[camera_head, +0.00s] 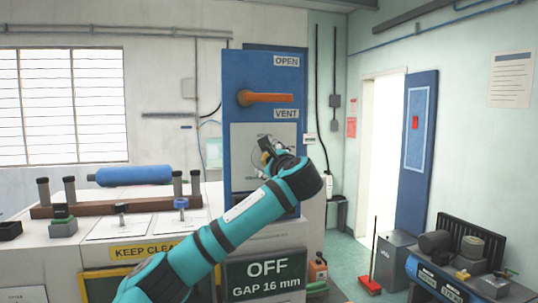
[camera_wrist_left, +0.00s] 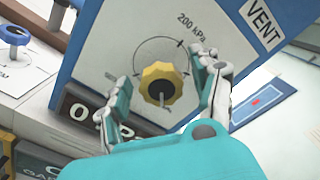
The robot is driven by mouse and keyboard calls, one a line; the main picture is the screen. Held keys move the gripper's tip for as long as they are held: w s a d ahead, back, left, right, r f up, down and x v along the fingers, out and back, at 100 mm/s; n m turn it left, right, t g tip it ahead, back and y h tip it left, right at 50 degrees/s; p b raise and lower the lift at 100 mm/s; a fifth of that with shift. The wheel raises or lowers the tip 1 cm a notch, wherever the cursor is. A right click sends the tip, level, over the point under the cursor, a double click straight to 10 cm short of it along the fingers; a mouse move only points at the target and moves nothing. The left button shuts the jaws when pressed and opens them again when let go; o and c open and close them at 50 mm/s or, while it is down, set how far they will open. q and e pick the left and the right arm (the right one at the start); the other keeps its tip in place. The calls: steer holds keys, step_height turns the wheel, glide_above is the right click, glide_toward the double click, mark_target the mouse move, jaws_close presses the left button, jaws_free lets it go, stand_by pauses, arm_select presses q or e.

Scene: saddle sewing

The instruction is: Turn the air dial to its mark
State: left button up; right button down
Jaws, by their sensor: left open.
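The air dial is a yellow scalloped knob (camera_wrist_left: 160,88) on the blue cabinet's pale panel, in the left wrist view. A thin arc surrounds it, with a dark tick by the printed "200 kPa" at its upper right. A grey bar on the knob's face points downward. My left gripper (camera_wrist_left: 160,78) is open, one finger on each side of the knob; I cannot tell whether either touches it. In the head view my left gripper (camera_head: 268,148) is at the cabinet front and mostly hides the dial. My right gripper is not in view.
The blue cabinet (camera_head: 233,75) has an orange handle (camera_head: 266,98) above the panel. A black readout (camera_wrist_left: 80,106) below the dial is partly hidden by a finger. A white bench with a blue roller (camera_head: 135,176) stands left. An "OFF, GAP 16 mm" sign (camera_head: 266,278) is below.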

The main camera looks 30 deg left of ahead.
arm_select(q)
steer(key=c, duration=1.2)
steer(key=shift+f, duration=0.1)
